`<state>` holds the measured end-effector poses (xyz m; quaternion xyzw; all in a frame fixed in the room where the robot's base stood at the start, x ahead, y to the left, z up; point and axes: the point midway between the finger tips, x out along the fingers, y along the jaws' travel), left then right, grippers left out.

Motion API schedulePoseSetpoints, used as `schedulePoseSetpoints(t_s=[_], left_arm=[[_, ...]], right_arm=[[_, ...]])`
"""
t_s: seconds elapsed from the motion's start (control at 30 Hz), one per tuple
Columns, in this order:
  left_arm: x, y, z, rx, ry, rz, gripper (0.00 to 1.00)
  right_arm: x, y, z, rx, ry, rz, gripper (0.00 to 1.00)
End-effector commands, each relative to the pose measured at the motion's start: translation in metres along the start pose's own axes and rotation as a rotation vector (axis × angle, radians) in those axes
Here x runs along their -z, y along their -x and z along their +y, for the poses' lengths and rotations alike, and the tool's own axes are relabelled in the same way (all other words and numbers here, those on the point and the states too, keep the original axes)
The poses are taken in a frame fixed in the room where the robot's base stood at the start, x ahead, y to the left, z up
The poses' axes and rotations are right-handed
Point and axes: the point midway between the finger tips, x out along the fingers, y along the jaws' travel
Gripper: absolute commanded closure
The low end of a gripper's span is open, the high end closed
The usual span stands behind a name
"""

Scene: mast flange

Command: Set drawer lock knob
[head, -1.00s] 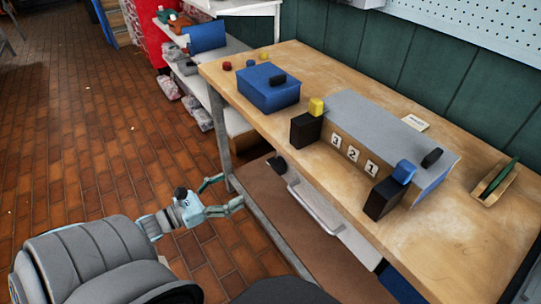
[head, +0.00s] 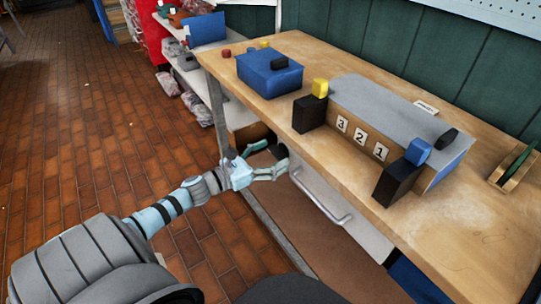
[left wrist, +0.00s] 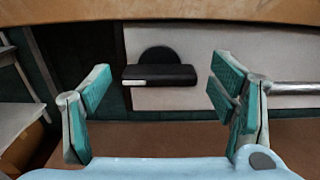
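The drawer (head: 355,222) hangs under the tabletop, with a pale front and a bar handle (head: 322,198). Its black lock knob (left wrist: 160,74) has a horizontal bar in front of a round dark disc, with a small white mark at the bar's left end. In the head view the knob is mostly hidden by the gripper. My left gripper (head: 278,161) is open just below the table's front edge. In the left wrist view the fingers (left wrist: 160,92) stand left and right of the knob bar, apart from it. My right gripper is out of view.
The table edge (left wrist: 160,12) runs close above the gripper. The drawer handle (left wrist: 292,88) lies right of the right finger. On the table (head: 460,205) stand a blue box (head: 268,78) and a grey-topped unit (head: 385,105) with number cards. A table leg (head: 217,115) stands at left.

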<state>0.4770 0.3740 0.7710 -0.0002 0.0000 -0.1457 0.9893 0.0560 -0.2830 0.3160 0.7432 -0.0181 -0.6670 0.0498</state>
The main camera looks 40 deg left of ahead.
Motion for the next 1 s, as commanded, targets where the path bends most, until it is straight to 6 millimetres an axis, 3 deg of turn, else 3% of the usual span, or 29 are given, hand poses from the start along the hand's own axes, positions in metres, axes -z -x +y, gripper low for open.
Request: schedulePoseSetpoints(t_s=[0.03, 0.2, 0.27, 0.67, 1.0], left_arm=[[0.0, 0.0, 0.0, 0.0, 0.0, 0.0, 0.34], [0.0, 0.0, 0.0, 0.0, 0.0, 0.0, 0.62], [0.0, 0.0, 0.0, 0.0, 0.0, 0.0, 0.68], [0.0, 0.001, 0.0, 0.001, 0.072, 0.0, 0.68], [0.0, 0.001, 0.001, 0.0, 0.321, 0.001, 0.68]], right_arm=[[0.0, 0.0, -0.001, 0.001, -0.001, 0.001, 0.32], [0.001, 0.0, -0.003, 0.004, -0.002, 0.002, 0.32], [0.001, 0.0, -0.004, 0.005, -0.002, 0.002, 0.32], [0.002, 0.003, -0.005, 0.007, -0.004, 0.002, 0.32], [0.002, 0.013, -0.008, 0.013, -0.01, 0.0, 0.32]])
